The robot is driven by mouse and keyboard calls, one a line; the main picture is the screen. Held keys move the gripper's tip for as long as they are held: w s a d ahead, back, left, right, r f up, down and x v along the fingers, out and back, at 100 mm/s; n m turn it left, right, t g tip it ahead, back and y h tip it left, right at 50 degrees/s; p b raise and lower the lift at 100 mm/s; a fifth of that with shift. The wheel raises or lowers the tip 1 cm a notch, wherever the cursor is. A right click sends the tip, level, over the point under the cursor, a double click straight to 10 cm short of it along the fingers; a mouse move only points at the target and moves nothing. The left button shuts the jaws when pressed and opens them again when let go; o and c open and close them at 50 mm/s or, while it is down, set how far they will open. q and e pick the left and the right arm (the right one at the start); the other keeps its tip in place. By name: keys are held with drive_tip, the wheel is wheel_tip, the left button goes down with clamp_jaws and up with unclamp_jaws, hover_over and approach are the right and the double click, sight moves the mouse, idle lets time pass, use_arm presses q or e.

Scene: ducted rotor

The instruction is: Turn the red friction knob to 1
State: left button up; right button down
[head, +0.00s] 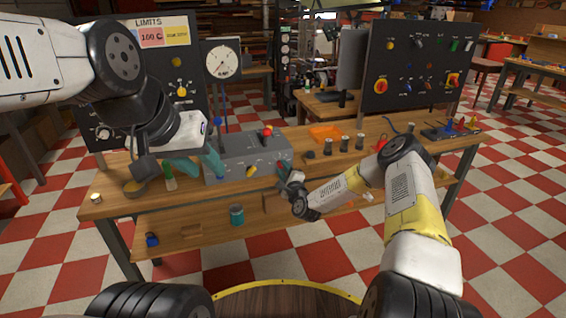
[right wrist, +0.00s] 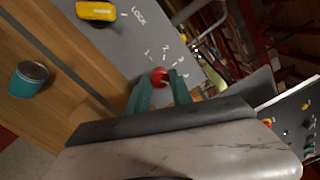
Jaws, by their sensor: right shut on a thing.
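The red friction knob (right wrist: 159,77) sits on the face of a grey control box (head: 225,160). Small white numerals are printed around it in the right wrist view; its exact setting is too small to tell. My right gripper (right wrist: 160,88) has its teal fingers on either side of the knob, shut on it. In the head view my right gripper (head: 284,174) is at the right end of the box's front and hides the knob. My left gripper (head: 196,166) is at the box's left end, its teal fingers apart with nothing seen between them.
A yellow knob (right wrist: 96,11) marked LOCK is beside the red one. A red-topped lever (head: 267,131) stands on the box. Dark cylinders (head: 344,144) and an orange tray (head: 325,132) are to the right on the wooden bench (head: 120,203). A teal can (head: 237,215) stands on the lower shelf.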

drive_tip(key=n, duration=0.4)
drive_tip(key=shift+n, duration=0.3)
drive_tip(key=n, duration=0.3)
drive_tip(key=shift+n, duration=0.4)
drive_tip(key=n, duration=0.7)
drive_tip(key=shift+f, duration=0.1)
drive_tip(key=n, duration=0.6)
drive_tip(key=shift+n, duration=0.3)
drive_tip(key=n, duration=0.5)
drive_tip(key=shift+d+n, duration=0.1)
drive_tip(key=shift+n, duration=0.2)
drive_tip(key=shift+f, duration=0.1)
drive_tip(key=c, duration=1.1)
unclamp_jaws()
